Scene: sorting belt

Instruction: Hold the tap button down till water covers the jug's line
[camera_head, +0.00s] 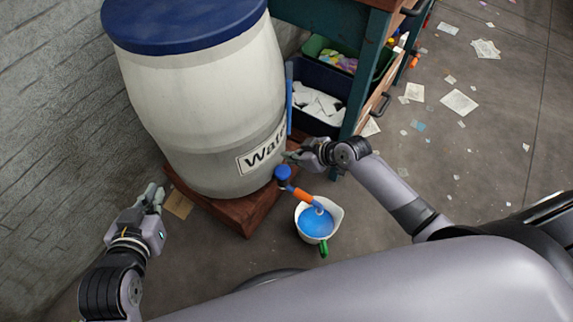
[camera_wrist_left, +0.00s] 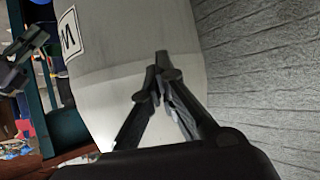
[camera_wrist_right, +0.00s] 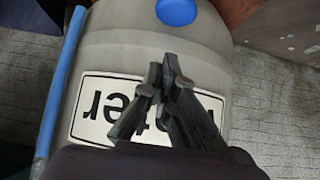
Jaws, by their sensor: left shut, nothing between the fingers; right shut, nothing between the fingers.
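The white water barrel (camera_head: 205,100) with a blue lid stands on a wooden base. Its tap has a blue button (camera_head: 283,173) on top and an orange spout (camera_head: 301,195). The white jug (camera_head: 337,212) with a green handle stands on the floor under the spout. Blue water (camera_head: 316,223) shows in it; I cannot make out the line. My right gripper (camera_head: 289,155) is shut and empty, just above the blue button and apart from it. The button also shows in the right wrist view (camera_wrist_right: 178,11). My left gripper (camera_head: 155,190) is shut and empty, left of the barrel.
A wooden base (camera_head: 236,217) carries the barrel. A green workbench (camera_head: 363,70) with bins of paper stands behind to the right. Paper scraps (camera_head: 459,102) litter the floor on the right. A brick wall (camera_head: 60,120) closes off the left.

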